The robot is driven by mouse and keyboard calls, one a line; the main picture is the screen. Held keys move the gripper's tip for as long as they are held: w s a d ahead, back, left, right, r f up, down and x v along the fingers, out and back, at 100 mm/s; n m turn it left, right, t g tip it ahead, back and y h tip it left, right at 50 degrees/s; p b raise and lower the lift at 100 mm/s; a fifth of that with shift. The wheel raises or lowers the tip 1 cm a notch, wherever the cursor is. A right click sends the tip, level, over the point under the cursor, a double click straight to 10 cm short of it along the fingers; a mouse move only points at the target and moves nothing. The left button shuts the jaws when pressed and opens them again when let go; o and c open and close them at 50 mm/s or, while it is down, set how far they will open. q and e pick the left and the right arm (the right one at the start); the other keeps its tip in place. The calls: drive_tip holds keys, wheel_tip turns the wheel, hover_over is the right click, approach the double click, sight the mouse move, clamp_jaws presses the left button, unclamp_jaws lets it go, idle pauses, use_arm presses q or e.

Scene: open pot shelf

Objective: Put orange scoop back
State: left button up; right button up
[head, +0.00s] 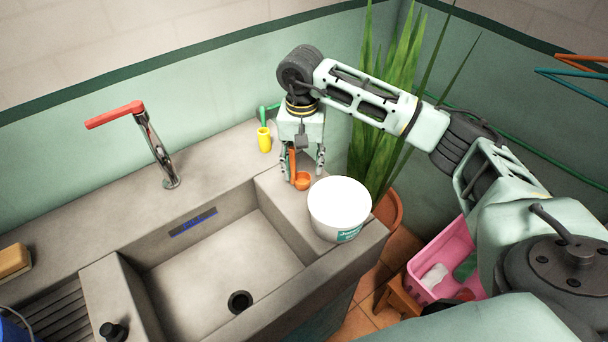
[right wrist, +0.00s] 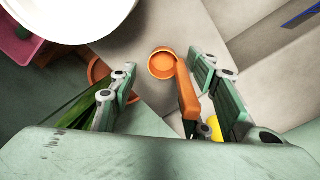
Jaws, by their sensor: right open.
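The orange scoop (head: 302,182) is on the grey counter to the right of the sink, just behind the white tub (head: 340,208). Its round bowl (right wrist: 161,65) and long handle (right wrist: 188,92) show in the right wrist view. My right gripper (head: 304,174) is over the scoop, pointing down, with its fingers apart. In the right wrist view the handle stands between the two fingers (right wrist: 160,92), nearer the right-hand finger. I cannot tell whether they touch. My left gripper is not in view.
A yellow cup (head: 264,140) with a green-handled tool stands behind the gripper. A tall plant (head: 385,95) rises close to the right arm. The sink basin (head: 225,260) is empty; a red-handled tap (head: 158,150) stands behind it. A pink crate (head: 440,262) is at the lower right.

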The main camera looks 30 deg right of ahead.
sight(303, 178)
wheel_tip(303, 178, up, 8)
drive_tip(key=b, duration=0.1)
drive_tip(key=shift+f, duration=0.2)
drive_tip(key=shift+a, duration=0.1)
